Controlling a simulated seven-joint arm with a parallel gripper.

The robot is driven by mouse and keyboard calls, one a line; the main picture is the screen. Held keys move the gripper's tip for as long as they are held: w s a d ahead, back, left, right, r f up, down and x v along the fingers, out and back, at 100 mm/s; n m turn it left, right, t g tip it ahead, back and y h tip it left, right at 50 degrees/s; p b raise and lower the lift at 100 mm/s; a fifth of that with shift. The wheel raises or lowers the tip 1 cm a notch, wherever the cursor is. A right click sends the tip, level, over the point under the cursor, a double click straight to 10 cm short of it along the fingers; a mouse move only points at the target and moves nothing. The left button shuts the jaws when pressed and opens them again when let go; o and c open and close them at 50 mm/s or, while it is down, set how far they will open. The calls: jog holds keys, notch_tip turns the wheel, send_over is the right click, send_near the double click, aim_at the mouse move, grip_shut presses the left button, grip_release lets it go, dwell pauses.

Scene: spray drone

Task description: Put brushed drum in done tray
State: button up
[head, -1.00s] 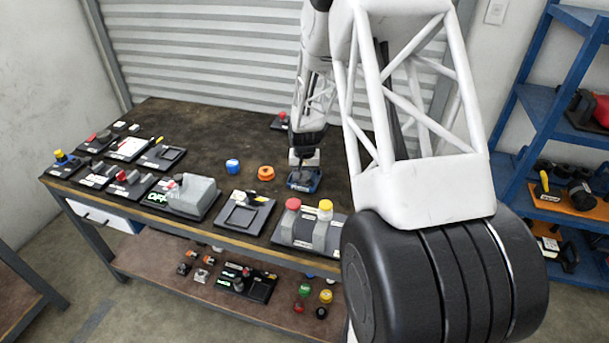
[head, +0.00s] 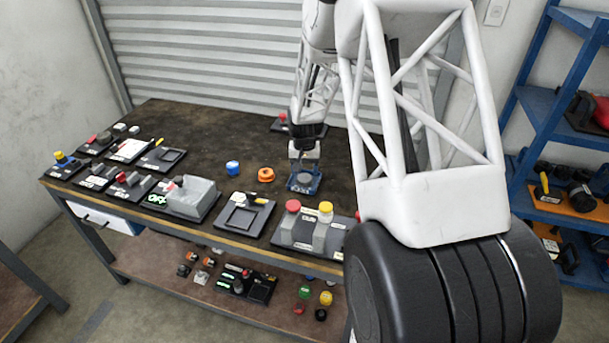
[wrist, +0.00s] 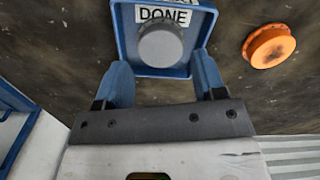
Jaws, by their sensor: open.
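The done tray (wrist: 184,70) is blue with a "DONE" label. It also shows on the workbench in the head view (head: 292,186). A grey round drum (wrist: 160,46) rests inside it and shows as a grey disc in the head view (head: 305,178). I take it to be the brushed drum, though no label on it is readable. My gripper (wrist: 162,70) is open, with its two blue fingers apart. In the wrist view the drum lies between and just beyond the fingertips, not visibly gripped. In the head view my gripper (head: 304,163) is above the tray.
An orange round part (head: 266,174) and a blue one (head: 233,167) lie left of the tray. A station with red and yellow knobs (head: 311,228) stands at the bench's front edge, with a square black fixture (head: 243,213) beside it. The back middle of the bench is clear.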

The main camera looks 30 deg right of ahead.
aim_at(304, 179)
notch_tip(304, 179, up, 8)
jog(key=shift+r, duration=0.15)
dwell(0.3)
dwell(0.3)
jog(key=s+a+r+n+t, duration=0.1)
jog(key=s+a+r+n, duration=0.2)
jog(key=s+a+r, duration=1.3)
jog(key=s+a+r+n, duration=0.1)
jog(key=s+a+r, duration=0.1)
jog(key=s, duration=0.9)
jog(key=s+a+r+n+t, duration=0.1)
jog(key=s+a+r, duration=0.1)
jog(key=s, duration=0.9)
jog(key=shift+s+a+n+t, duration=0.25)
jog(key=shift+a+n+t, duration=0.05)
jog(key=shift+a, duration=0.2)
